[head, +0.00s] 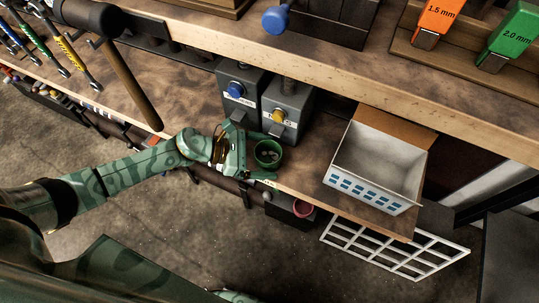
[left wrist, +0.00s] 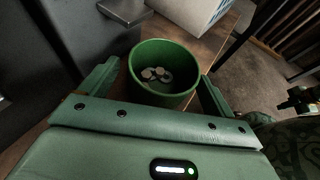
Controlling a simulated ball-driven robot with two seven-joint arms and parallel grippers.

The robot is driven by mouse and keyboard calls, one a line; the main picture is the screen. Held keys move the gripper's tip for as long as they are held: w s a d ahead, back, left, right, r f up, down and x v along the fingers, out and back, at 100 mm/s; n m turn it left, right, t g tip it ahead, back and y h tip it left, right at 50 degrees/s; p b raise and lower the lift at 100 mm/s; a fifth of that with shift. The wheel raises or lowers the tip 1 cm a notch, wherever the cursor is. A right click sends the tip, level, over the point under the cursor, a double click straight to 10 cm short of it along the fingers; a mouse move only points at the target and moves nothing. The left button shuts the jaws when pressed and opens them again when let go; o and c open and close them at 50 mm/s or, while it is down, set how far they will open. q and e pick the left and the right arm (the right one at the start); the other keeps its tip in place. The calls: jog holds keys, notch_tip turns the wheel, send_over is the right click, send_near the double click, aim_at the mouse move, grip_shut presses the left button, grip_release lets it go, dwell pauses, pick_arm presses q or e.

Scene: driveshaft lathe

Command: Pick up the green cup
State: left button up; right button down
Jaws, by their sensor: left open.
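The green cup (head: 267,153) stands upright on the workbench, in front of the grey dispensers. It holds several small light pieces, which also show inside the cup in the left wrist view (left wrist: 163,88). My left gripper (head: 268,158) is open, with one finger on each side of the cup. In the left wrist view the left gripper's fingers (left wrist: 155,95) flank the cup, and I cannot tell whether they touch it.
Two grey dispensers (head: 287,108) stand just behind the cup. A white bin (head: 378,165) sits to the right on the bench.

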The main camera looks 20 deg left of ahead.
pick_arm(q)
jog(key=shift+w+d+f, duration=0.2)
jog(key=shift+d+f, duration=0.05)
jog(key=shift+d, duration=0.2)
jog(key=c, duration=1.1)
jog(key=shift+r, duration=0.15)
jog(key=shift+c, duration=0.2)
